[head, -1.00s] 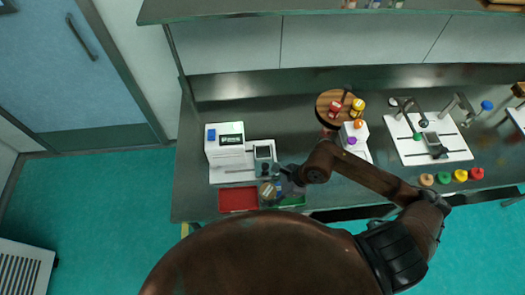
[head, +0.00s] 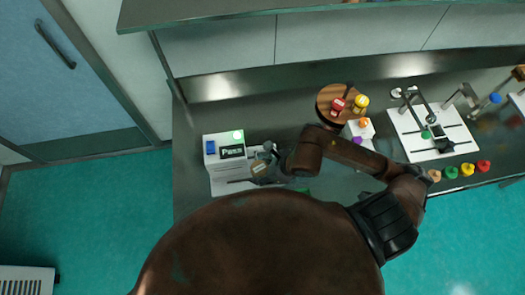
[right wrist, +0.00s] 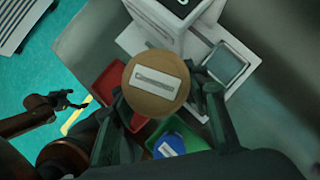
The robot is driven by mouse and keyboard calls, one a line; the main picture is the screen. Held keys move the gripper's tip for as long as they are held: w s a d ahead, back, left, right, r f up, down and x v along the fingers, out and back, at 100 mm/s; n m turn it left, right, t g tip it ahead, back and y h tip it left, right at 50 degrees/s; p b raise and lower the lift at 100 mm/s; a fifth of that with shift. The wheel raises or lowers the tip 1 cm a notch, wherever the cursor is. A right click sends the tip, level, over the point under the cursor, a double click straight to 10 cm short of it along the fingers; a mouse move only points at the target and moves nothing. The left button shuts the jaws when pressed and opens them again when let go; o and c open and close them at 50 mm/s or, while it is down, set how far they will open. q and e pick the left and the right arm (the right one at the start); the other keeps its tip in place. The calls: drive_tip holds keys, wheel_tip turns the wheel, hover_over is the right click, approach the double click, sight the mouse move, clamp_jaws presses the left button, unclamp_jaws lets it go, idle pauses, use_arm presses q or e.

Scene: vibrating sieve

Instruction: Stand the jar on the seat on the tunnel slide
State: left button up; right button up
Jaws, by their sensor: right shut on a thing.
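The jar (right wrist: 155,82) has a round tan lid with a pale label and fills the middle of the right wrist view. In the head view its lid (head: 259,168) shows in front of the white machine. My right gripper (right wrist: 160,95) is shut on the jar, a finger on each side. The white slide (right wrist: 205,80) carries a square grey seat (right wrist: 229,62), to the right of the jar in the right wrist view. The jar's base and its height above the slide are hidden. My left gripper (right wrist: 68,99) shows small at the left; its jaw state is unclear.
The white machine (head: 224,150) has a "Pass" display and a green light. A red tray (right wrist: 108,82) and a green tray (right wrist: 188,132) lie close by; a blue-lidded jar (right wrist: 170,147) is at the green one. A round wooden stand (head: 330,101) holds small jars.

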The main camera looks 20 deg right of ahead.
drive_tip(key=w+d+f, duration=0.2)
drive_tip(key=w+f, duration=0.1)
drive_tip(key=w+d+f, duration=0.3)
drive_tip(key=w, duration=0.1)
drive_tip(key=w+d+f+p, duration=0.1)
drive_tip(key=w+d+f, duration=0.1)
drive_tip(key=w+f, duration=0.1)
drive_tip(key=shift+w+d+f, duration=0.1)
drive_tip(key=shift+w+d, duration=0.1)
drive_tip(key=shift+w, duration=0.25)
wheel_tip(320, 180, down, 3)
drive_tip(key=shift+w+d, duration=0.1)
drive_tip(key=shift+f, duration=0.25)
drive_tip(key=o, duration=1.1)
drive_tip(key=shift+c, duration=0.2)
use_arm(q)
drive_tip(key=shift+s+a+r, duration=0.1)
drive_tip(key=shift+s+r, duration=0.25)
drive_tip(key=shift+s, duration=0.25)
drive_tip(key=shift+s+r, duration=0.3)
drive_tip(key=shift+s, duration=0.25)
use_arm(e)
drive_tip(key=shift+o, duration=0.6)
use_arm(q)
drive_tip(key=shift+f, duration=0.1)
use_arm(e)
drive_tip(key=v, duration=1.2)
